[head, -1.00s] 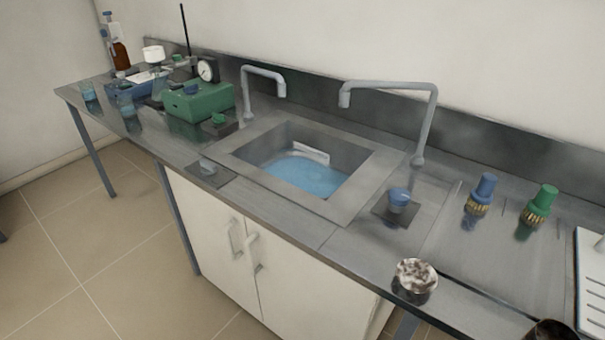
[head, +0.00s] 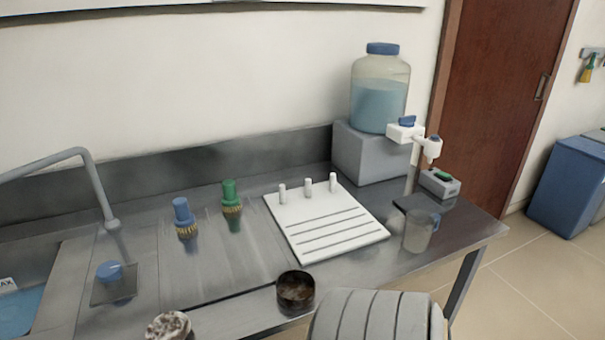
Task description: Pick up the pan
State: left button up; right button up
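A small dark round pan-like vessel (head: 295,292) stands upright at the front edge of the steel bench, with brownish residue inside. A second round vessel (head: 168,328) with a mottled white and brown top is to its left, partly cut off by the bottom of the picture. I cannot tell for certain which one is the pan. Neither of my grippers shows in the head view.
A white drying rack (head: 325,222) with pegs lies behind the dark vessel. Blue (head: 183,215) and green (head: 231,196) brushes stand left of it. A glass beaker (head: 419,232) is at the right. A grey ribbed shape (head: 370,320) covers part of the bench front.

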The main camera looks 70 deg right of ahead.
aim_at(296, 289)
jog(key=z, duration=2.1)
